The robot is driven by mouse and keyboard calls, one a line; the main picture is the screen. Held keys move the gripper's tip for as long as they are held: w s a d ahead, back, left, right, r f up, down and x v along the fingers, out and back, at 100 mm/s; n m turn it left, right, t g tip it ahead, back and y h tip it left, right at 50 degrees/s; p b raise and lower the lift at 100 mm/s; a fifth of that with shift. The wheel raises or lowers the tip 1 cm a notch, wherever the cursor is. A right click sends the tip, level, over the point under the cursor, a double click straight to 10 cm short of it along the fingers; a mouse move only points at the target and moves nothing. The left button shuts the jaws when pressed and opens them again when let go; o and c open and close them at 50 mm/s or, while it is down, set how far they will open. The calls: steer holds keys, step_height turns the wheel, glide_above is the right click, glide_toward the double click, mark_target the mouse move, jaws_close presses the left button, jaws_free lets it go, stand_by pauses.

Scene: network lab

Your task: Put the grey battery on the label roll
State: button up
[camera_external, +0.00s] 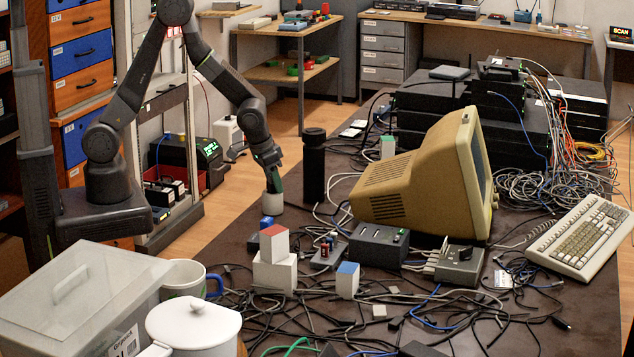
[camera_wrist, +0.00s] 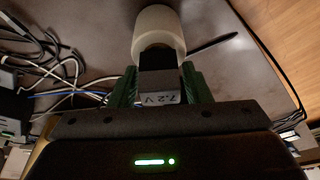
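The grey battery (camera_wrist: 160,82), marked "7.2 V", sits between the two green fingers of my gripper (camera_wrist: 160,88) in the wrist view. The fingers press against its sides. The white label roll (camera_wrist: 158,20) is just beyond the battery's far end, and the battery overlaps its near edge in that view. In the external view my gripper (camera_external: 273,180) points down right over the label roll (camera_external: 272,204), which stands on the dark table. The battery is hard to make out there. I cannot tell whether it touches the roll.
A black cylinder (camera_external: 314,170) stands close to the right of my gripper. A blue-topped block (camera_external: 267,223), a red-topped block (camera_external: 274,243) and tangled cables lie nearer the camera. A beige monitor (camera_external: 415,185) is further right. The table's left edge runs close beside the roll.

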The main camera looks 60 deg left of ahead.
steer(key=shift+o, duration=0.6)
steer(key=shift+r, duration=0.55)
steer(key=v, duration=1.1)
steer(key=shift+s, duration=0.2)
steer(key=x, duration=1.2)
steer(key=shift+f, duration=0.15)
steer(key=shift+r, duration=0.25)
